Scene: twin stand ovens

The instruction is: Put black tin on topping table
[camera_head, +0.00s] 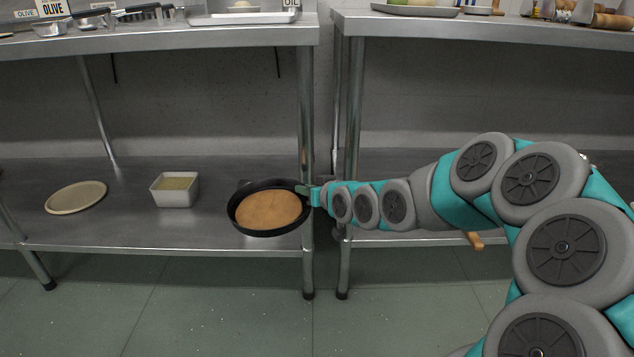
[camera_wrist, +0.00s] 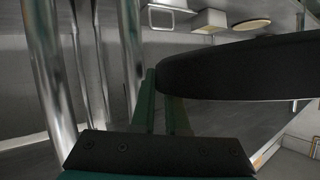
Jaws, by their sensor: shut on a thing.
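The black tin (camera_head: 234,215) is round and holds a flat tan disc (camera_head: 268,210). It is level with the lower shelf of the left steel table; I cannot tell if it touches the shelf. My gripper (camera_head: 308,196) is shut on the tin's right rim. In the wrist view, the green fingers (camera_wrist: 165,105) meet the tin's dark edge (camera_wrist: 235,68). Labels reading OLIVE stand on the left table's top (camera_head: 200,38), and the right table's top (camera_head: 470,28) holds tools. No label names the topping table.
On the left lower shelf (camera_head: 130,225) are a beige plate (camera_head: 76,197) and a white square container (camera_head: 175,190). Steel legs (camera_head: 307,150) of both tables stand close to my gripper. They also show in the wrist view (camera_wrist: 45,70). The floor in front is clear at left.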

